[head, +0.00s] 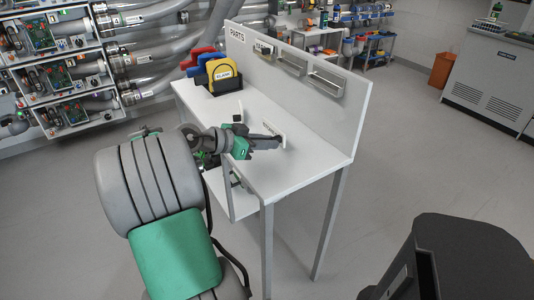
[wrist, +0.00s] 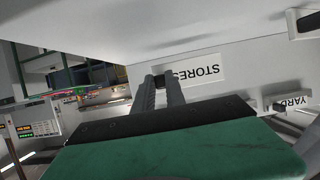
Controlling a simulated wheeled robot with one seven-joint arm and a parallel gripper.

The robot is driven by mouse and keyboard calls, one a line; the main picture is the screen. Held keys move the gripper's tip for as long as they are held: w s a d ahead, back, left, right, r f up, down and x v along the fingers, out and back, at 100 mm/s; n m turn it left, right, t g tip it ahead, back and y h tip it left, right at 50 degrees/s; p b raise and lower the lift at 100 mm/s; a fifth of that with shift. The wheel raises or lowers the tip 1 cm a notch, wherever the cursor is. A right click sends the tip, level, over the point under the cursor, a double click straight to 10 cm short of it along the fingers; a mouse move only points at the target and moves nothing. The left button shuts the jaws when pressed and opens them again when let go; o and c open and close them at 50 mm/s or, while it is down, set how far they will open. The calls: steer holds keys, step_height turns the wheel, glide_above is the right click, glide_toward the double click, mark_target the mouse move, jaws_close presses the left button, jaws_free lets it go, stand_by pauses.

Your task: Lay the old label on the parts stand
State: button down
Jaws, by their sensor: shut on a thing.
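The parts stand (head: 310,160) is a white table with an upright back panel marked PARTS. My gripper (head: 280,141) is over the middle of its top, with its fingers pointing right toward the back panel. In the wrist view my gripper (wrist: 159,82) is shut, its fingertips at one end of a white plate reading STORES, which I take for the old label (wrist: 198,70). The lettering appears upside down there. In the head view the label is hard to make out against the white top, and I cannot tell whether it touches the surface.
A yellow case (head: 222,73) in a dark holder and red and blue items (head: 203,60) stand at the stand's far end. Shallow trays (head: 292,62) hang on the back panel. A YARD label (wrist: 292,104) shows in the wrist view. The near end of the top is clear.

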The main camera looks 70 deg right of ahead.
mark_target(267, 161)
steer(key=shift+d+f+b, duration=0.15)
steer(key=shift+f+b, duration=0.05)
steer(key=shift+f, duration=0.8)
steer(key=shift+d+f+b, duration=0.1)
steer(key=shift+f+b, duration=0.05)
steer(key=shift+f, duration=0.85)
steer(key=c, duration=1.4)
jaws_free()
